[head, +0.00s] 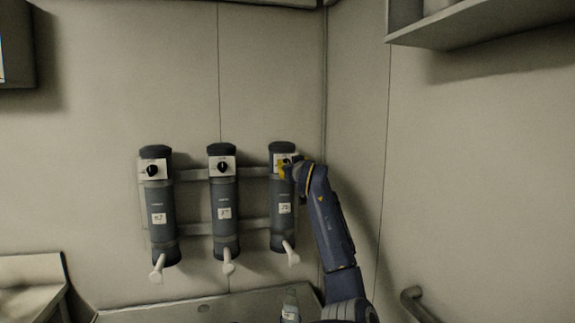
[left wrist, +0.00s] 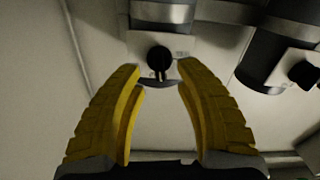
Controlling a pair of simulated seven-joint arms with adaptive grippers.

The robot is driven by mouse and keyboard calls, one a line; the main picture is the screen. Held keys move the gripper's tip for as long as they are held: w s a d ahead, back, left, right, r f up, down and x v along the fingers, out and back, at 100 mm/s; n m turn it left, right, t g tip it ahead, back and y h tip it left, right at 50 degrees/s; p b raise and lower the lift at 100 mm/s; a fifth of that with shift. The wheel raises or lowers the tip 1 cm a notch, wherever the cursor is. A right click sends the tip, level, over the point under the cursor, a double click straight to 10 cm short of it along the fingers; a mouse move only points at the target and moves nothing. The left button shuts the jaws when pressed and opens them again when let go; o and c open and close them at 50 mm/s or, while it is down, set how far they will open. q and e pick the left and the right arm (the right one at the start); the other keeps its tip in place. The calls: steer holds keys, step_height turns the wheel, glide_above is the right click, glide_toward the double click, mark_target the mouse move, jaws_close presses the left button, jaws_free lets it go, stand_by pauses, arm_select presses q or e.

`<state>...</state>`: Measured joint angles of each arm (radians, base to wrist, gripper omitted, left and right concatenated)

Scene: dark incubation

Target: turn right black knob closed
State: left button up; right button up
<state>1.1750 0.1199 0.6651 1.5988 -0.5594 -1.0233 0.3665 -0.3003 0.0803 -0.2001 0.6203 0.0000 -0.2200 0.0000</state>
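The right black knob (left wrist: 159,58) sits on a white plate at the top of the right dark cylinder (head: 283,200). In the head view the knob is mostly hidden by my left gripper (head: 285,170), whose yellow fingers are at the plate. In the left wrist view my left gripper (left wrist: 160,76) is open, with one fingertip on each side below the knob. The knob shows between and just past the tips; I cannot tell whether they touch it. My right gripper is not in view.
The middle cylinder (head: 224,205) and left cylinder (head: 160,205) hang alongside on wall rails, each with a black knob and a white spout. A wall corner is close on the right. A bottle (head: 290,305) stands below. A shelf (head: 480,25) is at upper right.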

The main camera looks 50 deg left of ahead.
arm_select(q)
steer(key=shift+x, duration=1.5)
jaws_close()
